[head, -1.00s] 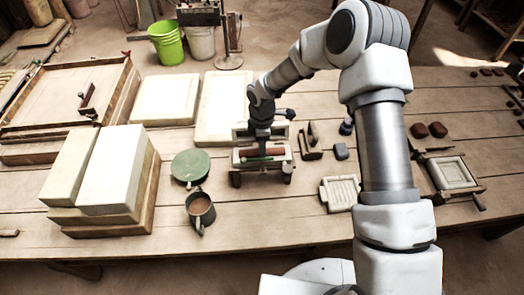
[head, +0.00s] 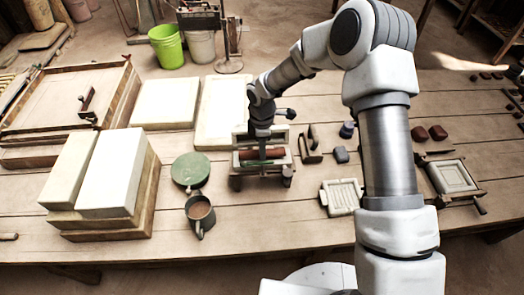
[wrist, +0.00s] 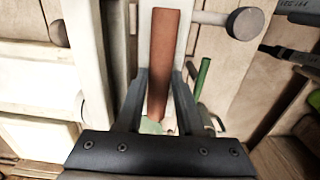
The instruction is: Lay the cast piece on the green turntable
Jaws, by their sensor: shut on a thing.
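The cast piece is a reddish-brown bar (head: 275,153) in the pale, dark-footed press (head: 262,168) at mid-table. My gripper (head: 262,143) reaches down over it from above. In the wrist view the cast piece (wrist: 164,50) runs lengthwise between the two fingers of my gripper (wrist: 158,80), which is shut on it. Pale press surfaces show on both sides of it. I cannot tell whether it is clear of the press. The green turntable (head: 190,169) is a bare round disc left of the press.
A mug of brown liquid (head: 200,215) stands just in front of the turntable. Stacked pale blocks (head: 112,172) rise to its left. Small tools (head: 311,145) and a pale ribbed tray (head: 342,196) lie right of the press. The front middle of the table is clear.

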